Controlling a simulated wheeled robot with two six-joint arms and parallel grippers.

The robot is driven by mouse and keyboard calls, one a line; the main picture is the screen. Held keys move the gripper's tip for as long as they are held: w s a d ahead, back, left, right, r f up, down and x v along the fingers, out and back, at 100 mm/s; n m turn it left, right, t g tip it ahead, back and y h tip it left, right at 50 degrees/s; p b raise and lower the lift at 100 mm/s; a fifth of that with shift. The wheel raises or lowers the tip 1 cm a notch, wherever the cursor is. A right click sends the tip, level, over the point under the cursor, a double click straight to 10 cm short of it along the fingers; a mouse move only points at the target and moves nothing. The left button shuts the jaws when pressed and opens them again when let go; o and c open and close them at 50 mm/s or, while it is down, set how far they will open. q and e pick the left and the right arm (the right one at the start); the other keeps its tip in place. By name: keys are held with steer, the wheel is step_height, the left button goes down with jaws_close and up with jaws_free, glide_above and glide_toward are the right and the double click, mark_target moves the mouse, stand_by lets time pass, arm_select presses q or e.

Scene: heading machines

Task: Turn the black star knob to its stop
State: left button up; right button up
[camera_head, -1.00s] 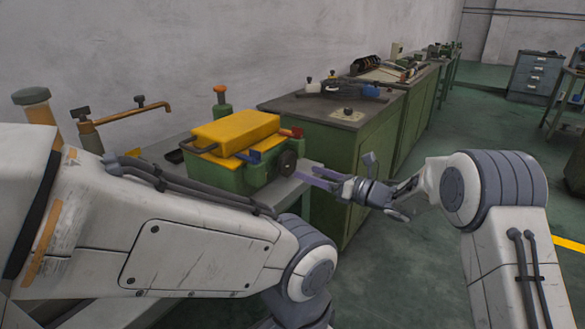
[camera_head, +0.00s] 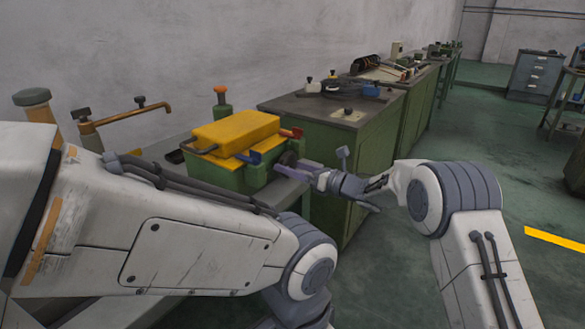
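The black star knob (camera_head: 289,158) is on the right end of the green machine (camera_head: 232,176) with the yellow top, on the bench at centre left. It is dark, small and partly covered by my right gripper. My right gripper (camera_head: 292,169) reaches in from the right, with its fingers pointing left at the knob. The fingertips overlap the knob in the picture; I cannot tell whether they touch or grip it, or how wide they are apart. My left arm crosses the lower left, and its gripper is out of view.
A red lever (camera_head: 291,133) and a blue lever (camera_head: 249,157) stick out close to the knob. A green cabinet (camera_head: 340,150) with a dark top stands just behind my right gripper. An orange pipe (camera_head: 133,112) is at the left. Open floor lies to the right.

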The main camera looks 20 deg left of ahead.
steer(key=shift+m+b, duration=0.65)
steer(key=shift+m, duration=0.15)
steer(key=shift+m+b, duration=0.3)
steer(key=shift+m, duration=0.4)
steer(key=shift+r+m+b, duration=0.1)
steer(key=shift+m+b, duration=0.2)
steer(key=shift+m, duration=1.6)
steer(key=o, duration=1.1)
steer(key=shift+c, duration=0.2)
steer(key=shift+d, duration=0.1)
